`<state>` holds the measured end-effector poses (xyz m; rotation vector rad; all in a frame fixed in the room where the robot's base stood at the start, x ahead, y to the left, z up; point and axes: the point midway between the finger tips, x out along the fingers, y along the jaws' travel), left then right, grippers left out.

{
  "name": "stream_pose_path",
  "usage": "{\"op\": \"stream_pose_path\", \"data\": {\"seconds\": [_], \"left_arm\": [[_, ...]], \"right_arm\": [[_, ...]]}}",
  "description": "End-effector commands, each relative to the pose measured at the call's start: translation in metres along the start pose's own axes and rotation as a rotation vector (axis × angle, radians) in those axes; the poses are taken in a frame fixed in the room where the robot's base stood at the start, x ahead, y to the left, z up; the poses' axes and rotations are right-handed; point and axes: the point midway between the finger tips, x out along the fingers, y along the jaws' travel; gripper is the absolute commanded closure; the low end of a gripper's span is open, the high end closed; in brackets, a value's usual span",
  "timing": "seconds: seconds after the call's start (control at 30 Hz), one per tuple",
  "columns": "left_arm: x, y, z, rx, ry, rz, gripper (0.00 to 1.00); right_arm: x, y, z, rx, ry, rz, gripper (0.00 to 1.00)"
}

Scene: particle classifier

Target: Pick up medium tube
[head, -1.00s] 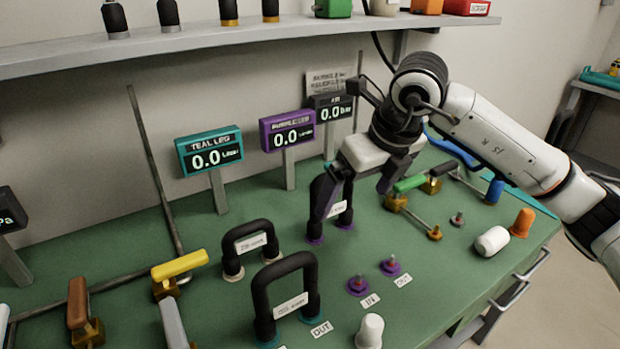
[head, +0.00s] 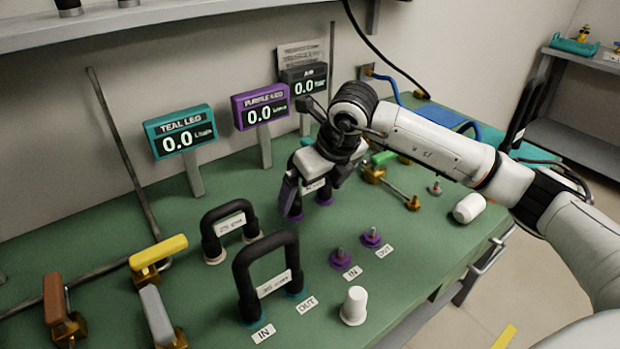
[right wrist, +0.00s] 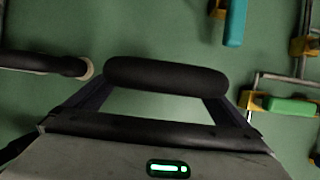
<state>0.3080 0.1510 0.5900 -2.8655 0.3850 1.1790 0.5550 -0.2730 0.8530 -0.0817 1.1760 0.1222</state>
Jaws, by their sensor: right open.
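Three black U-shaped tubes with white labels stand on the green bench; the label text is too blurred to tell which is the medium one. One tube (head: 323,194) stands on purple fittings under my right gripper (head: 311,196). My right gripper is open, with its fingers pointing down around this tube, which it partly hides. In the right wrist view the tube's top bar (right wrist: 165,75) lies across the fingertip area; contact cannot be told. A smaller-looking tube (head: 207,232) stands on cream fittings to the left. The largest-looking tube (head: 243,270) stands nearer on teal fittings. My left gripper is out of view.
Two empty purple fittings (head: 340,258) stand in front of my right gripper. White caps stand at the front (head: 355,305) and right (head: 468,208). Valves with yellow (head: 158,251) and green (head: 383,157) handles flank the tubes. Display panels (head: 180,133) stand behind.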

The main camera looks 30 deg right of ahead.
Motion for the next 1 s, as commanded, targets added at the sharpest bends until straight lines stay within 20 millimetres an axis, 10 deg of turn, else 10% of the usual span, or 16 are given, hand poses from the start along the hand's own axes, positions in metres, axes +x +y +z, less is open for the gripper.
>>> {"op": "stream_pose_path", "data": {"seconds": [0.2,0.43,0.73,1.0], "left_arm": [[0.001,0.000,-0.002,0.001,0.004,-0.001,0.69],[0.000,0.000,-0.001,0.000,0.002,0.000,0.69],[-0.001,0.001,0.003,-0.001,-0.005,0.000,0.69],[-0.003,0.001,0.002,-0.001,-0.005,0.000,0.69]], "right_arm": [[0.001,0.000,0.000,-0.001,0.000,0.000,0.02],[0.000,0.000,0.001,0.000,-0.002,0.000,0.38],[-0.007,0.000,0.004,0.000,-0.004,0.001,0.39],[-0.055,0.001,0.024,-0.001,-0.007,0.001,0.39]]}}
